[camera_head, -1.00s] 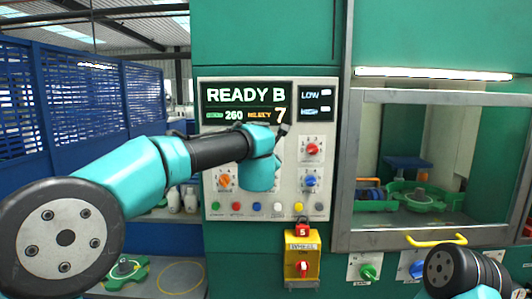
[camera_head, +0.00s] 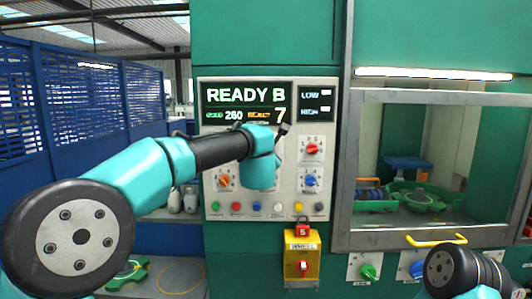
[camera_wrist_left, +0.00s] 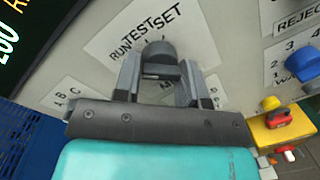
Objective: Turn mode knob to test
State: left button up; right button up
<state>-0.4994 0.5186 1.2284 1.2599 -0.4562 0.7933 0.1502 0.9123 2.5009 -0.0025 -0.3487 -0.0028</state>
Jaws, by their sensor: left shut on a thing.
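The dark mode knob (camera_wrist_left: 160,50) shows in the left wrist view, below a plate lettered RUN, TEST and SET (camera_wrist_left: 150,30). My left gripper (camera_wrist_left: 158,72) is shut on it, one finger on each side. I cannot tell which word the knob points at. In the head view my left gripper (camera_head: 278,145) is at the grey control panel (camera_head: 212,150), below the READY B display (camera_head: 246,96). My arm hides the mode knob there. Only part of my right arm shows at the lower right; its gripper is not in view.
Near my gripper are a red knob (camera_head: 312,149), a blue knob (camera_head: 311,181) and an orange knob (camera_head: 224,181). A row of buttons (camera_head: 257,207) runs below. A yellow box with a red switch (camera_head: 302,265) hangs under the panel. A framed window (camera_head: 343,160) is to the right.

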pick_arm(q)
jog(key=shift+r+m, duration=0.1)
jog(key=shift+m, duration=0.3)
jog(key=m, duration=0.3)
jog(key=shift+a+r, duration=0.1)
jog(key=shift+r, duration=0.05)
jog(key=shift+r+m+g+y, duration=0.15)
jog(key=shift+m+g+y, duration=0.2)
jog(key=shift+m, duration=1.95)
jog(key=o, duration=0.9)
jog(key=shift+s, duration=0.1)
jog(key=s, duration=1.7)
jog(key=shift+a+r, duration=0.3)
jog(key=shift+r, duration=0.15)
jog(key=shift+s, duration=0.1)
